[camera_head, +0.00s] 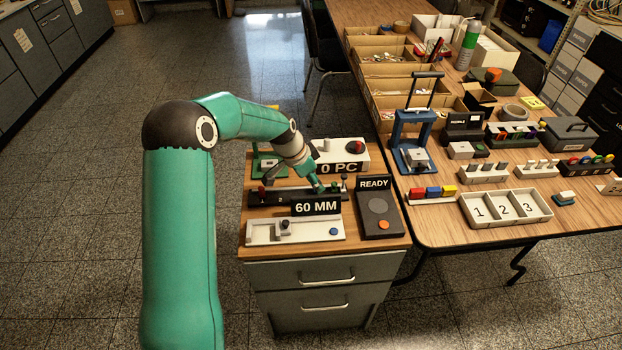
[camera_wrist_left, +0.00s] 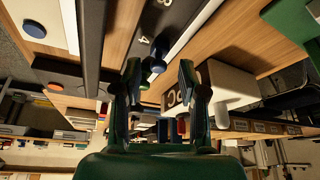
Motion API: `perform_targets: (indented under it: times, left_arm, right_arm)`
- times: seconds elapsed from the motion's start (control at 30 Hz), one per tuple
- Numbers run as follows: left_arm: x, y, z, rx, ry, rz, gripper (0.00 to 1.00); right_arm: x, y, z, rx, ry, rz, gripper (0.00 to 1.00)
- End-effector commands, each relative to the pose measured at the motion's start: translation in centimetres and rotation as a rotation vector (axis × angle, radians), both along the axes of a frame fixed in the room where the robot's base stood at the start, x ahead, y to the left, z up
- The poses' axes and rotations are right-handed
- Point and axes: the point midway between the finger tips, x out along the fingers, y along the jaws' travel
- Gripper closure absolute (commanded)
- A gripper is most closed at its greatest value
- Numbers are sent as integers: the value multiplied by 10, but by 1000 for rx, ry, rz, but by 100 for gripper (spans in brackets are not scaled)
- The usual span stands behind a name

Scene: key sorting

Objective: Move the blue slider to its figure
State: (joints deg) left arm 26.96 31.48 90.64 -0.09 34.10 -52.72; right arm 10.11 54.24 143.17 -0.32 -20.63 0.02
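A long black rail (camera_head: 268,199) with white figures lies on the small wooden-topped cabinet. My left gripper (camera_head: 318,187) is low over the right half of the rail. In the left wrist view the left gripper (camera_wrist_left: 158,74) is open, with one finger on each side of a dark blue knob (camera_wrist_left: 152,66), apparently the blue slider. Contact cannot be told. In the head view the gripper hides this knob. A red knob (camera_head: 262,190) sits at the rail's left end. My right gripper is not in view.
A 60 MM sign (camera_head: 316,207) and a white fixture (camera_head: 263,231) stand in front of the rail. A READY box (camera_head: 377,208) is at its right. A white block marked PC (camera_head: 345,152) is behind. A larger table (camera_head: 440,231) adjoins at right.

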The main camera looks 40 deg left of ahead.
Motion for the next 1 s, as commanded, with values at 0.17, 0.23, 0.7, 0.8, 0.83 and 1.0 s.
perform_targets:
  times: [0.17,0.23,0.7,0.8,0.83,1.0]
  left_arm:
    - [-1,0,-1,-2,3,-1,57]
    - [-1,0,-1,-2,3,-1,57]
    - [-23,9,58,1,0,0,57]
    - [-29,12,76,1,0,0,57]
    - [-32,13,81,0,0,0,57]
    - [-40,17,102,0,0,1,57]
  right_arm:
    - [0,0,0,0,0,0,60]
    - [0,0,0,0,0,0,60]
    - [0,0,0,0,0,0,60]
    - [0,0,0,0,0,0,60]
    - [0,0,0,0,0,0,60]
    - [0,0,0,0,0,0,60]
